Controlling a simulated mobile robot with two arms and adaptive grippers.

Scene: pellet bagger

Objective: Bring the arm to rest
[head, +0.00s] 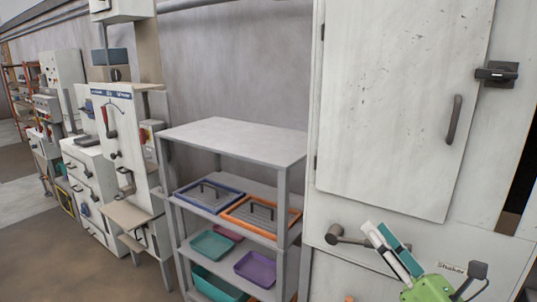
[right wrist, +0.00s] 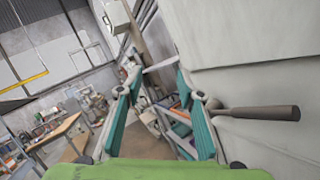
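My right gripper (head: 377,230) is at the lower right of the head view, in front of the pale cabinet panel marked "Shaker". Its green body and teal-padded fingers show there. In the right wrist view the two fingers (right wrist: 160,88) stand well apart with nothing between them, so it is open and empty. A grey-brown lever handle (head: 345,238) on the panel is close to the fingertips in the head view. In the right wrist view the handle (right wrist: 258,112) lies outside the right-hand finger; whether they touch is unclear. My left gripper is in neither view.
The tall pale cabinet door (head: 400,100) with a dark handle (head: 454,119) fills the right side. A grey shelf unit (head: 235,137) left of it holds blue, orange, teal and purple trays. White machines (head: 120,140) stand farther left. Open floor (head: 50,255) shows at the lower left.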

